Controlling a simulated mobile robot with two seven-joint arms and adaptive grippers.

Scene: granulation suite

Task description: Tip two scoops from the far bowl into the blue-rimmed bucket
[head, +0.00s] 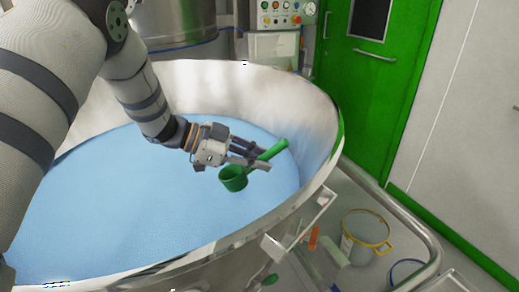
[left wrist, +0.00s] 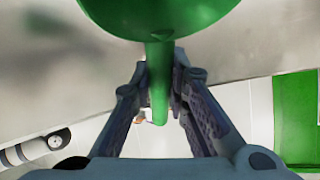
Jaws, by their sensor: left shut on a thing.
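My left gripper (head: 255,160) is shut on the handle of a green scoop (head: 233,179), over the blue material in a large steel bowl (head: 325,110). The scoop's cup hangs just above or at the surface; I cannot tell whether they touch. What the cup holds is not clear. In the left wrist view the green handle (left wrist: 159,85) runs between the two fingers, with the cup above. A blue rim (head: 405,263), seemingly the bucket's, shows at the lower right, mostly cut off or hidden. My right gripper is not in view.
A yellow-rimmed bucket (head: 368,232) stands right of the bowl, inside a metal rail (head: 410,222). Another steel vessel (head: 180,22) and a control panel (head: 285,15) are behind. A green door (head: 375,85) is at the back right. The bowl's raised rim surrounds the scoop.

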